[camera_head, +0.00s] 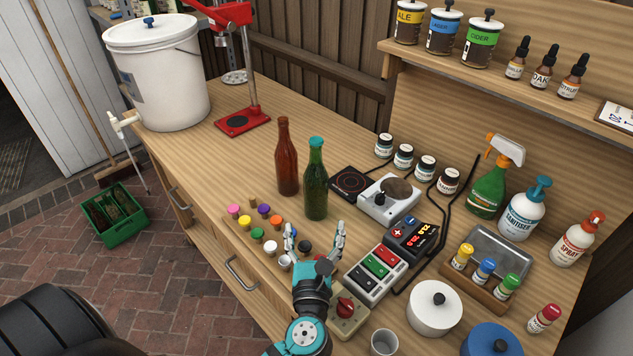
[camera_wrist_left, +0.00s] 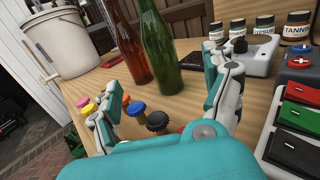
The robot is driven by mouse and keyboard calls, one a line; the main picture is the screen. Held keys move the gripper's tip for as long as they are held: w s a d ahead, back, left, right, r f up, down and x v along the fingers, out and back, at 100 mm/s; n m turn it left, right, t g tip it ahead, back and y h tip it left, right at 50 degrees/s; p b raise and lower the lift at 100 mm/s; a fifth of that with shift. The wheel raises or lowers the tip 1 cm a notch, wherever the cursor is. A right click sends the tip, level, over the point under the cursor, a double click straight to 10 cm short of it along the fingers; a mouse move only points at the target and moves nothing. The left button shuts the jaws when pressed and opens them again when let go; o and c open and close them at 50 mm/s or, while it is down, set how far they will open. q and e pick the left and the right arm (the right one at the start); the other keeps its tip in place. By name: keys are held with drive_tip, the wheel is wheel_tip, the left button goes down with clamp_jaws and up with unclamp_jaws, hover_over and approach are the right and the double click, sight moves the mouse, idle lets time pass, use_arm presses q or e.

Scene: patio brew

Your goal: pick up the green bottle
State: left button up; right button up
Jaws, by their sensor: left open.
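The green bottle (camera_head: 316,186) stands upright on the wooden bench, with a teal cap on its neck. A brown bottle (camera_head: 286,160) stands just left of it and a little behind. My left gripper (camera_head: 314,232) is open and empty, in front of the green bottle and apart from it. In the left wrist view, the green bottle (camera_wrist_left: 160,52) stands beyond the gap between the open fingers (camera_wrist_left: 160,105), its top cut off. My right gripper is in neither view.
Several coloured stoppers (camera_head: 257,234) stand left of my left gripper. A button panel (camera_head: 374,272) and a white scale (camera_head: 389,200) stand to the right. A red bottle capper (camera_head: 243,120) and a white bucket (camera_head: 160,75) stand at the back left. Bare bench lies left of the brown bottle.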

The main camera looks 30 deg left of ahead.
sight(316, 192)
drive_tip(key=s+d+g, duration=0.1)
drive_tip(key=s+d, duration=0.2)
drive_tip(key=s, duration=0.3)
use_arm(q)
drive_tip(key=p+x, duration=0.1)
drive_tip(key=x, duration=0.6)
drive_tip(key=shift+w+a+f, duration=0.1)
drive_tip(key=shift+w+a, duration=0.45)
drive_tip(key=shift+w, duration=0.4)
drive_tip(key=p+x, duration=0.1)
drive_tip(key=x, duration=0.4)
drive_tip(key=shift+w+a, duration=0.1)
drive_tip(key=shift+w, duration=0.05)
drive_tip(key=shift+c, duration=0.4)
drive_tip(key=c, duration=1.6)
clamp_jaws()
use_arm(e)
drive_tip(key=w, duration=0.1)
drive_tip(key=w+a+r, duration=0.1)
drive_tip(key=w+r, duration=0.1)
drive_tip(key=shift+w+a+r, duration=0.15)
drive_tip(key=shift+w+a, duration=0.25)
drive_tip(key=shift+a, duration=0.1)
use_arm(q)
drive_tip(key=shift+r, duration=0.25)
